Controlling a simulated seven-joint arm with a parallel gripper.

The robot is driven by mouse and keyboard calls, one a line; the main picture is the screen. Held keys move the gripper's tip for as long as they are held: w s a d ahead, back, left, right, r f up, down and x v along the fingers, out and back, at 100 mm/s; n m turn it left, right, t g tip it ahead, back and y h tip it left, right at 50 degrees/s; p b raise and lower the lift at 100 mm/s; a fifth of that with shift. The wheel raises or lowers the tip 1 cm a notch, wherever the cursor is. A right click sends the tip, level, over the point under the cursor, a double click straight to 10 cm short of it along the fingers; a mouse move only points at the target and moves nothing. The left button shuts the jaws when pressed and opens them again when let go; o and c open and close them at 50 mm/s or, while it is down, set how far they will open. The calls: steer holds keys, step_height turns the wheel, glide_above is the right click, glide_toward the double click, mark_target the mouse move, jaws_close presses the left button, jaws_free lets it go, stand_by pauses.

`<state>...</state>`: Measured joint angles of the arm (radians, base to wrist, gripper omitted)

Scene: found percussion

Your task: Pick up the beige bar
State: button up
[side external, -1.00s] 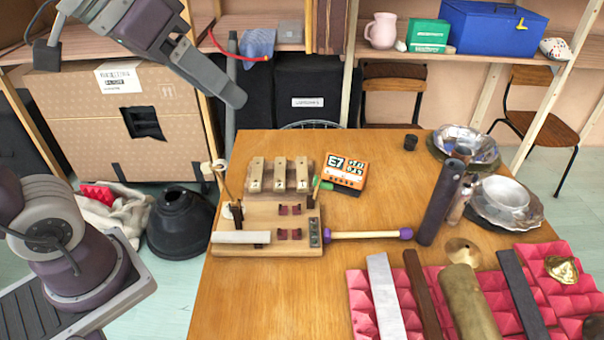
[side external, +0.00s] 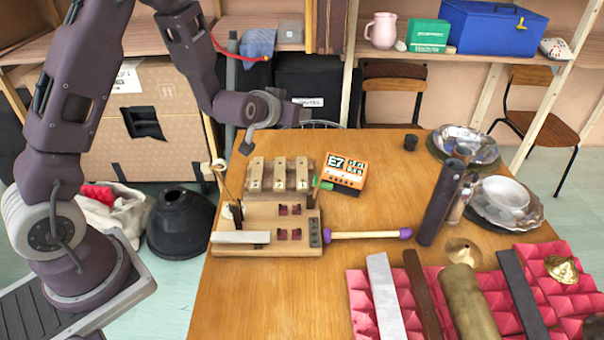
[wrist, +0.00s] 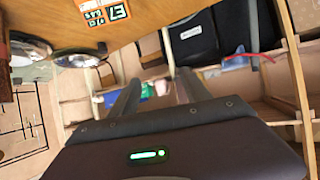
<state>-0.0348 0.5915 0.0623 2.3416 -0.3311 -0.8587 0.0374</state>
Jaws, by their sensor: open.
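Three beige wooden bars (side external: 279,174) lie side by side on a wooden stand at the back left of the table. I cannot tell which one is the beige bar of the task. The bars cannot be made out in the wrist view.
An orange box (side external: 345,173) sits right of the bars. A mallet (side external: 365,235) lies by the stand. Pink foam (side external: 572,270) carries several bars.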

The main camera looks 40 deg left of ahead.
glide_toward(303, 172)
steer(key=shift+w+a, duration=0.1)
steer(key=shift+w, duration=0.2)
steer(key=x, duration=0.7)
steer(key=shift+w+f, duration=0.1)
steer(key=shift+f, duration=0.15)
jaws_close()
